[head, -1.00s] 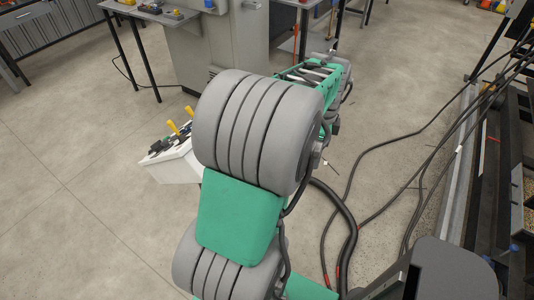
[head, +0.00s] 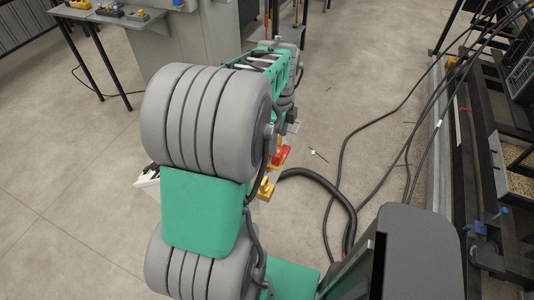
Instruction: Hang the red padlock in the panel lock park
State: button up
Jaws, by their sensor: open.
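A small red thing (head: 281,156), which may be the red padlock, shows just right of my arm. It is beside yellow pieces (head: 265,189), and its shape is too small to be sure of. A white box (head: 149,178) with dark items on it is partly hidden behind my arm on the left. I cannot make out the panel lock park. My large grey and green arm covers the middle of the view, and my gripper's fingers are hidden behind it.
A grey table (head: 110,18) with small yellow and blue items stands at the top left by a grey cabinet (head: 165,45). Black cables (head: 375,125) cross the floor on the right, beside a dark machine frame (head: 480,150). Concrete floor at the left is clear.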

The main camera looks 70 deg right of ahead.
aim_at(277, 160)
notch_tip(277, 160, down, 7)
jog(key=shift+s+p, duration=0.1)
jog(key=shift+p, duration=0.75)
grip_shut()
